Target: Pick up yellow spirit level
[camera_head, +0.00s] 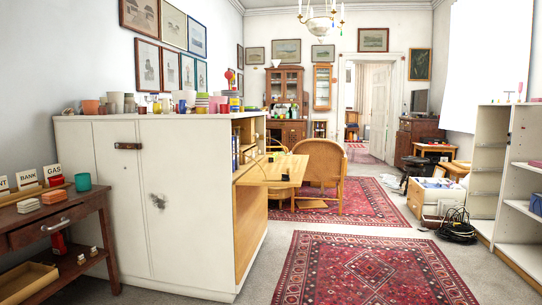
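I cannot make out a yellow spirit level in the head view. Small yellow items stand among the cups on the white cabinet (165,215), but they are too small to tell apart. My gripper and arm are not in view.
A dark wooden side table (82,208) with signs, a teal cup (83,181) and a wooden tray (27,281) stands at the left. A fold-down desk flap (272,172) juts from the cabinet's right side, by a wicker chair (321,165). Coiled black cable (457,226) lies at right. The near rug (330,270) is clear.

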